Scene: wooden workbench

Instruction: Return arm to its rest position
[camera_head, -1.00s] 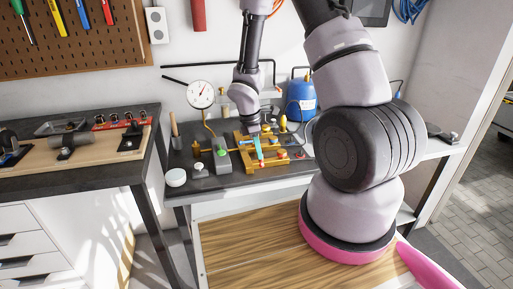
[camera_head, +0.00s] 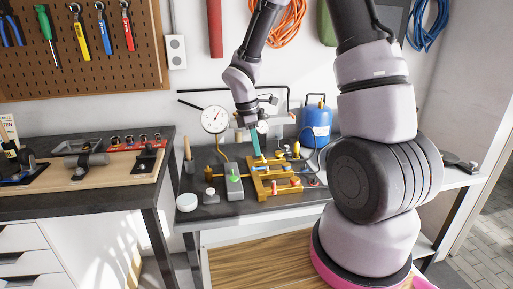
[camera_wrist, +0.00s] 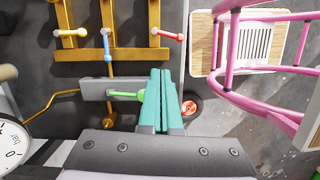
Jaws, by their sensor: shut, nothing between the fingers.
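My arm reaches over the dark bench top from the right in the head view. My gripper (camera_head: 256,151) points down, with teal fingers above the brass valve fixture (camera_head: 272,187). In the wrist view the two teal fingers (camera_wrist: 164,78) lie together, shut and empty. They appear beside the green knob (camera_wrist: 128,96) on a grey block; I cannot tell the exact height gap.
A dial gauge (camera_head: 215,119) stands behind left of the fixture, and a blue tank (camera_head: 316,125) behind right. A white round lid (camera_head: 187,202) and small grey block (camera_head: 211,197) sit at the bench's left. A pegboard with tools (camera_head: 85,55) hangs on the wall.

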